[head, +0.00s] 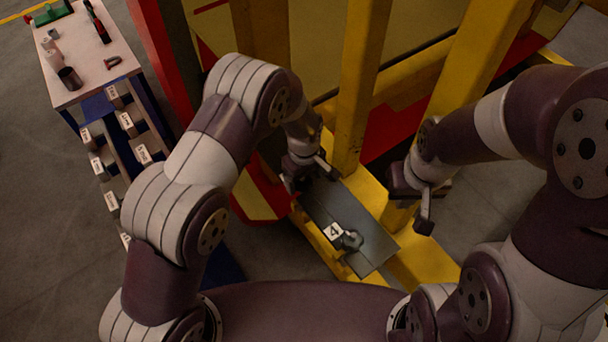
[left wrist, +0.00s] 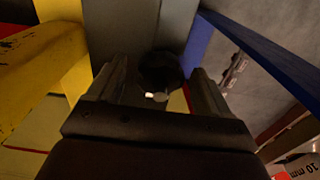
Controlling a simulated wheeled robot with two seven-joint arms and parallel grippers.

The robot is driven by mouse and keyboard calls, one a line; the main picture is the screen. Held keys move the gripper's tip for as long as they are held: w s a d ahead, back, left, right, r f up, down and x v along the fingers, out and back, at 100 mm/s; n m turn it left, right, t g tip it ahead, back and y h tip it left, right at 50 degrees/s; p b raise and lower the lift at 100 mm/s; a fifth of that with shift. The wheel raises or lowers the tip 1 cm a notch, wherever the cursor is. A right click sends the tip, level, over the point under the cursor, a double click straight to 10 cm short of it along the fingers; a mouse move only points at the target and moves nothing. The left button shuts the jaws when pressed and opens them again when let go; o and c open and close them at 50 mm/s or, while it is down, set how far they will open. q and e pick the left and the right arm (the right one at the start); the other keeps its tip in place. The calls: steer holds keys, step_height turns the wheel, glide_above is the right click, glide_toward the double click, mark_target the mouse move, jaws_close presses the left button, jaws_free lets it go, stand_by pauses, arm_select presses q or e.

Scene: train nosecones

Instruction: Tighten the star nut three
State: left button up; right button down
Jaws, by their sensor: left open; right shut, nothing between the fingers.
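A grey plate (head: 372,257) is fixed on the yellow frame in the head view. A star nut (head: 351,241) sits near its lower end beside a label reading 4 (head: 333,231). My left gripper (head: 309,178) is open over the upper end of the plate and hides what is under it. In the left wrist view, a dark round knob (left wrist: 160,68) with a bright spot lies between the spread fingers of the left gripper; I cannot tell if they touch it. No label 3 is readable. My right gripper (head: 425,210) is shut and empty, to the right of the plate.
Yellow posts (head: 359,85) stand close behind and between my grippers. A table (head: 85,60) with tools and a can is at the upper left, with labelled bins (head: 130,125) next to it. Grey floor is open at the far left.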

arm_select(q)
steer(key=shift+s+a, duration=0.1)
steer(key=shift+s, duration=0.05)
steer(key=shift+c, duration=0.6)
steer(key=shift+a, duration=0.2)
steer(key=c, duration=0.5)
steer(key=shift+w+a+f, duration=0.1)
steer(key=shift+w+f, duration=0.05)
steer(key=shift+w, duration=0.2)
steer(key=c, duration=0.4)
steer(key=shift+w, duration=0.1)
steer(key=shift+c, duration=0.2)
arm_select(e)
steer(key=shift+w+a, duration=0.3)
steer(key=shift+w, duration=0.05)
steer(key=shift+f, duration=0.1)
